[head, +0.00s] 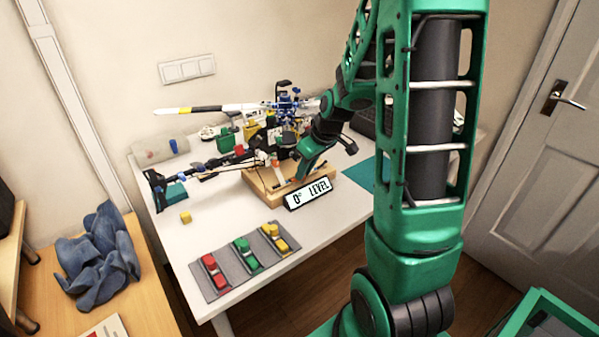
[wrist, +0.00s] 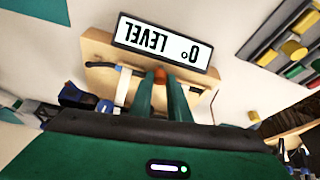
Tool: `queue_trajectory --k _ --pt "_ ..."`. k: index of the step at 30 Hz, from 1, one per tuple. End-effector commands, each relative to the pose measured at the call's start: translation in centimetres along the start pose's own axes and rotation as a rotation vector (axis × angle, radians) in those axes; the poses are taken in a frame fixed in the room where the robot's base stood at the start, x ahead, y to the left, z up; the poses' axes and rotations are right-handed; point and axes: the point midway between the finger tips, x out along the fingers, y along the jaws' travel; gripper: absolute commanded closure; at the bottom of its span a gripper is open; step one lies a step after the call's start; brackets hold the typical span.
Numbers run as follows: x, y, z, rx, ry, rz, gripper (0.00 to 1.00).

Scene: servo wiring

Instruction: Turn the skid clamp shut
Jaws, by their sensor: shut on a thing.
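The skid clamp appears as a small orange-red piece (wrist: 160,76) at the wooden stand, between my fingertips in the wrist view. My gripper (wrist: 161,88) has its two green fingers shut on it. Most of the clamp is hidden by the fingers, so its turn angle cannot be told. In the head view my gripper (head: 293,180) reaches down to the wooden stand (head: 258,190) beneath the model helicopter (head: 285,125). A dark skid rod (wrist: 101,66) runs along the stand in the wrist view.
A sign reading 0° LEVEL (head: 308,194) stands at the stand's front edge, close to my fingers. A grey mat (head: 222,258) with red, green and yellow connectors lies at the table's front. A yellow block (head: 185,217) lies left. The white table (head: 215,220) is clear between them.

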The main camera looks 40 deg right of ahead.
Motion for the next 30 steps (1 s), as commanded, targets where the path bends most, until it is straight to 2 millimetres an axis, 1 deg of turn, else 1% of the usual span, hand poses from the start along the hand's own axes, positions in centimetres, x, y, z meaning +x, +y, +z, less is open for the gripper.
queue_trajectory --k 2,3,4,5,13,17,22,30 --pt "0.0 0.1 0.0 0.0 0.001 0.001 1.0" --pt "0.0 0.1 0.0 0.0 0.001 0.001 0.77" --pt "0.0 0.1 0.0 0.0 0.001 0.001 0.7" --pt "0.0 0.1 0.0 0.0 0.001 0.001 0.65" --pt "0.0 0.0 0.0 -0.001 0.0 0.0 0.65" --pt "-0.6 0.0 -0.1 -0.001 0.001 0.0 0.65" --pt "-2.8 0.1 -0.1 -0.002 0.004 0.002 0.65" --pt "-7.5 0.1 -0.1 -0.001 0.004 0.002 0.65"
